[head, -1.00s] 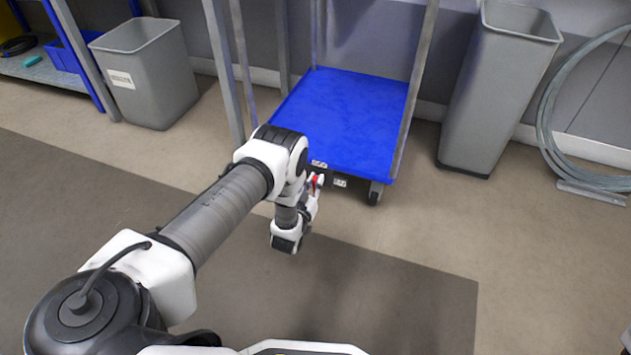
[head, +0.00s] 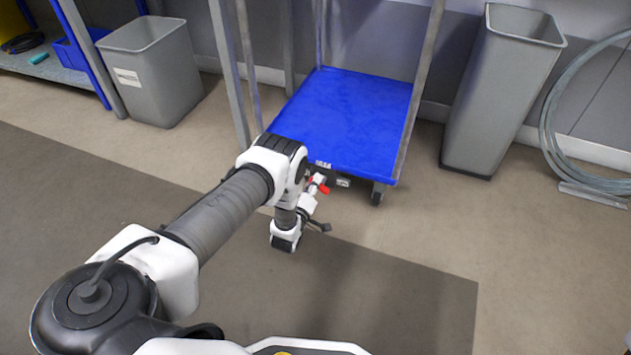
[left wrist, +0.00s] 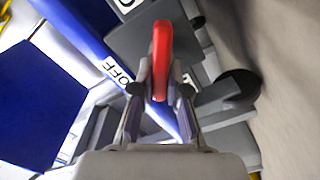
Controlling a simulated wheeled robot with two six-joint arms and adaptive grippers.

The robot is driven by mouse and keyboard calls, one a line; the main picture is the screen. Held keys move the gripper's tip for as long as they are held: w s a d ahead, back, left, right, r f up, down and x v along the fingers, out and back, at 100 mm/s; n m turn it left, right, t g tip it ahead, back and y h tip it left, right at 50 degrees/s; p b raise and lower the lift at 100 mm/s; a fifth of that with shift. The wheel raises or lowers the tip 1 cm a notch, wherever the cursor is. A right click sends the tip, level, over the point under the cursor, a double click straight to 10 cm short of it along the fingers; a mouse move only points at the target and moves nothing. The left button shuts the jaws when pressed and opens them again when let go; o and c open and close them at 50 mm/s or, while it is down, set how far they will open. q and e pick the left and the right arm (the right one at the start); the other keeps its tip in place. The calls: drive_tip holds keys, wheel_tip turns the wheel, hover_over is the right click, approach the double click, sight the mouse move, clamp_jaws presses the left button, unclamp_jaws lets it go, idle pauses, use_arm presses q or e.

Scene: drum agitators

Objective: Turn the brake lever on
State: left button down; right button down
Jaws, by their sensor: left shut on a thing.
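The red brake lever (head: 322,187) is at the near lower edge of the blue cart (head: 345,115). In the left wrist view the lever (left wrist: 161,45) stands between the fingers, pointing toward the top of the picture. My left gripper (head: 314,193) is at the lever in the head view. In the left wrist view the gripper (left wrist: 160,92) is shut on the lever, with a finger on either side. An "OFF" label (left wrist: 117,71) shows on the cart edge left of the lever. Another label at the top is cut off. My right gripper is not in view.
A cart wheel (left wrist: 236,88) is close to the right of the gripper. A grey bin (head: 155,75) stands left of the cart and another grey bin (head: 500,95) stands right. Cart posts rise beside the deck. The floor in front is clear.

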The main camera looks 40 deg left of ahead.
use_arm(q)
drive_tip(key=n, duration=0.3)
drive_tip(key=shift+a+f+n, duration=0.1)
drive_tip(key=shift+f+n, duration=0.4)
drive_tip(key=shift+n, duration=1.3)
drive_tip(key=c, duration=1.2)
unclamp_jaws()
drive_tip(key=shift+o, duration=0.2)
drive_tip(key=v, duration=1.2)
